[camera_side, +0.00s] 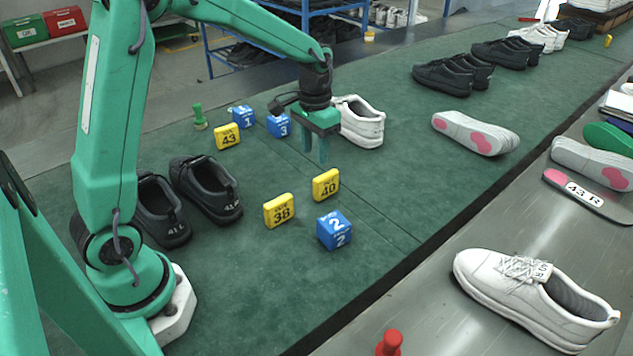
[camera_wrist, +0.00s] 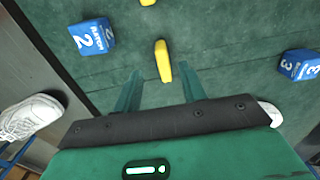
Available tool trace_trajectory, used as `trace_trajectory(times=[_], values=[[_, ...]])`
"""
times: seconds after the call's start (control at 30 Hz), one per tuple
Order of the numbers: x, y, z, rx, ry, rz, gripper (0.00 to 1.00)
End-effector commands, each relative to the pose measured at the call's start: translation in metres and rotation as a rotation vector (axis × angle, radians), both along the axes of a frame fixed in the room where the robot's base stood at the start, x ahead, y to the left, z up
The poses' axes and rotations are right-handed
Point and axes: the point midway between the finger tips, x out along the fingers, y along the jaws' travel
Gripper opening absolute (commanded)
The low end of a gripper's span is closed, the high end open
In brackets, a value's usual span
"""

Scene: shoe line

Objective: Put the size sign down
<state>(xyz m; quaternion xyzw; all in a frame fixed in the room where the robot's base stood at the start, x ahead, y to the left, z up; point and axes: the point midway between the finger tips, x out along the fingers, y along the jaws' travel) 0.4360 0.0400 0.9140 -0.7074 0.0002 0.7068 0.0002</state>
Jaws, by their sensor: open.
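Yellow size signs stand on the green mat in the side view: sign 40 (camera_side: 326,185), sign 38 (camera_side: 278,211) and sign 43 (camera_side: 228,136). My gripper (camera_side: 315,152) is open and empty, pointing down behind sign 40, next to a white shoe (camera_side: 359,122). In the wrist view, a yellow sign (camera_wrist: 163,62), apparently sign 40, stands upright, edge-on, just beyond and between my two apart fingertips (camera_wrist: 160,74). A second yellow sign (camera_wrist: 148,2) is cut off at the top edge. No sign is held.
Blue cubes 2 (camera_side: 334,231), 3 (camera_side: 278,126) and 1 (camera_side: 242,117) stand nearby. A green peg (camera_side: 199,117) is at the back left. Black shoes (camera_side: 206,190) sit by my base. An overturned shoe (camera_side: 475,133) lies right. The mat (camera_side: 400,190) right of sign 40 is clear.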

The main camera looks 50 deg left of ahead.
Motion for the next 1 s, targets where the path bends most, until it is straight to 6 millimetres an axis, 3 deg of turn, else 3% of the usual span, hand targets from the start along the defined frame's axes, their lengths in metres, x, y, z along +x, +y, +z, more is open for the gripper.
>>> trace_trajectory(times=[0.77, 1.0], values=[[-0.001, 0.0, 0.008, 0.0, -0.002, 0.0, 0.41], [-0.013, -0.004, 0.026, 0.003, -0.038, 0.0, 0.41]])
